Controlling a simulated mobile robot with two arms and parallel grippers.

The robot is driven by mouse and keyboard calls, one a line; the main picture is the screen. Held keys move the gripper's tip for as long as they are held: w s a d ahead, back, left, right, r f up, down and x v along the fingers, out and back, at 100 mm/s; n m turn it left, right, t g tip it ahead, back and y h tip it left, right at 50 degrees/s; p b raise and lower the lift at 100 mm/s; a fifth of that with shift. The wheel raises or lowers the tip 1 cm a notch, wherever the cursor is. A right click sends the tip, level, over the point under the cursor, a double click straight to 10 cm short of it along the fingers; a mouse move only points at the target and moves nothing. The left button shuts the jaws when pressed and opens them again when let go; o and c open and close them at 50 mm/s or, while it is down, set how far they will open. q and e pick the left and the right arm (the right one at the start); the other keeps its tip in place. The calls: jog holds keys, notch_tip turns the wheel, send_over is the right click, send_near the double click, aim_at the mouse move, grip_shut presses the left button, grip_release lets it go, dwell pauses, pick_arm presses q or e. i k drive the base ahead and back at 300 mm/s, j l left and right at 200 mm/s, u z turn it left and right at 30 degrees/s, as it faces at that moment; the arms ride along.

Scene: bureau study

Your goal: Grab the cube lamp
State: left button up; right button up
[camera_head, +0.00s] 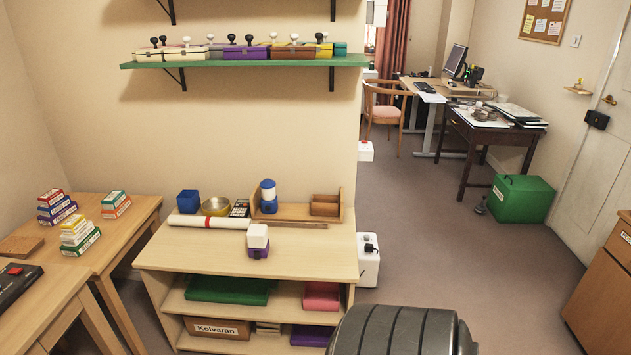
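A white cube on a purple base (258,241) stands near the middle of the low wooden shelf unit's top (315,262). It looks like the cube lamp, though I cannot be sure. A plain blue cube (188,201) stands at the back left of the same top. Neither of my grippers is in view, and nothing touches the white and purple piece.
Behind it lie a white roll (209,221), a brass bowl (215,206), a calculator (240,208) and a wooden organizer (298,212) with a blue and white jar (268,196). A wall shelf (220,63) hangs above. Open floor (480,260) lies to the right.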

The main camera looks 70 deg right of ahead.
aim_at(258, 235)
jog(key=l+z, duration=0.1)
jog(key=z, duration=1.75)
jog(key=i+j, duration=0.05)
jog(key=j, duration=0.05)
